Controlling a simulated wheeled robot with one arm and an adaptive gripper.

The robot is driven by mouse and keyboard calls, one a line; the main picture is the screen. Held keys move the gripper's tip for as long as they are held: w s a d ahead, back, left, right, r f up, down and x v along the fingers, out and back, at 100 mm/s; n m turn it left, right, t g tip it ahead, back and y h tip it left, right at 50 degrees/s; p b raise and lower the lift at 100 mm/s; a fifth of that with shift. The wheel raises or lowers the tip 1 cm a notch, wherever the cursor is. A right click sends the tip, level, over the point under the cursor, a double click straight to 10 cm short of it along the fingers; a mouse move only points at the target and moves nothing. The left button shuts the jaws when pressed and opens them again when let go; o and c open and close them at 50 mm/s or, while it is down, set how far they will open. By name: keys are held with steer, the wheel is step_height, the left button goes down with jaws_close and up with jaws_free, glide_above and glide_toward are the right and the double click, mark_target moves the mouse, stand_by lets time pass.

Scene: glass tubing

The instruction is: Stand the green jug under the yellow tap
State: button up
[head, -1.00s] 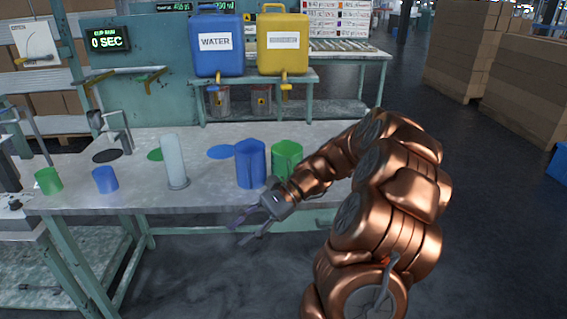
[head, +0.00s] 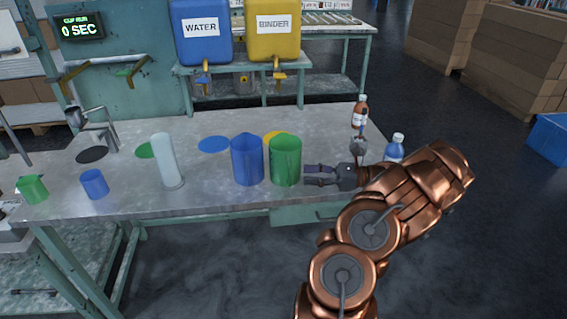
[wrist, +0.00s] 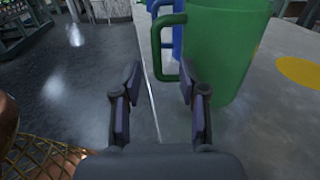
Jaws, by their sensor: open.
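The green jug (head: 285,162) stands upright on the bench, just right of the blue jug (head: 247,160). The yellow tap (head: 279,77) is on the yellow BINDER tank (head: 273,30) on the shelf behind. My gripper (head: 308,176) is open and empty, close to the right of the green jug in the head view. In the wrist view my open fingers (wrist: 158,80) are over the bench's front edge, with the green jug (wrist: 228,50) ahead to the right. Its handle (wrist: 160,45) points left, just beyond the fingertips. I cannot tell whether a finger touches the jug.
A yellow disc (head: 275,135) lies behind the green jug. A pale cylinder (head: 167,165) and small green (head: 33,190) and blue (head: 95,184) cups stand left.

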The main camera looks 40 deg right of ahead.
mark_target(290, 175)
steer(key=shift+p+x, duration=0.4)
steer(key=shift+x, duration=2.75)
steer(key=shift+s+a, duration=0.15)
steer(key=shift+c, duration=0.3)
jaws_close()
